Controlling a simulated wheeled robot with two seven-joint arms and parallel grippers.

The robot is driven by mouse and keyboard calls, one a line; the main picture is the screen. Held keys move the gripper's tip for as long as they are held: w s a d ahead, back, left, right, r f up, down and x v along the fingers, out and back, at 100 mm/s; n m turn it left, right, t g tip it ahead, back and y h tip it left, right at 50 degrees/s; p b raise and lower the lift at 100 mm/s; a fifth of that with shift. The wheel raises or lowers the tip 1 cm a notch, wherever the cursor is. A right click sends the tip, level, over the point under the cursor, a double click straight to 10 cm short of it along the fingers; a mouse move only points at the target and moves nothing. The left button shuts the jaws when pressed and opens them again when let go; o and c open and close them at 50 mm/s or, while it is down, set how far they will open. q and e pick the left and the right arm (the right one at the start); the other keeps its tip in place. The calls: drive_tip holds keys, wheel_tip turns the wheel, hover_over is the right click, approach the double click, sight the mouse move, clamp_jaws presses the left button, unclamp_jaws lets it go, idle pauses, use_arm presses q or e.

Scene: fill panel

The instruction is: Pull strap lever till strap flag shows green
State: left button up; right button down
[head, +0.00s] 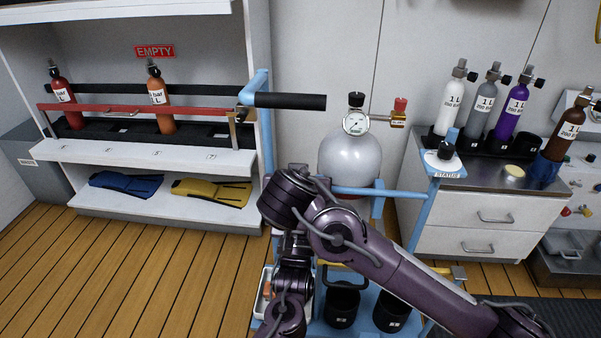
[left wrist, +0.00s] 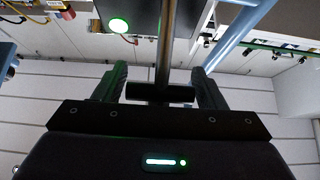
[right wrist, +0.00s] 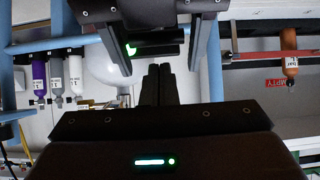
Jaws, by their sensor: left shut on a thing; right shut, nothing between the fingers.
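The strap lever, a metal shaft (left wrist: 166,45) with a black crossbar (left wrist: 160,93), stands between the fingers of my left gripper (left wrist: 161,88) in the left wrist view. The gripper is shut on the crossbar. A round indicator that looks like the strap flag (left wrist: 119,25) glows green on a dark box beside the shaft. My right gripper (right wrist: 158,72) is shut and empty in the right wrist view, close to dark gripper-like parts and a small green light (right wrist: 130,49). In the head view my arms hide the lever and the fingertips.
A light-blue cart frame (head: 385,193) with a black handle (head: 290,101) carries a white round tank (head: 349,158) and a status panel (head: 447,164). A shelf (head: 150,156) stands left. A counter (head: 474,181) with several bottles stands right. Wooden floor (head: 130,265) is open at left.

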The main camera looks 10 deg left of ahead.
drive_tip(key=shift+s+f, duration=0.25)
drive_tip(key=shift+f, duration=0.3)
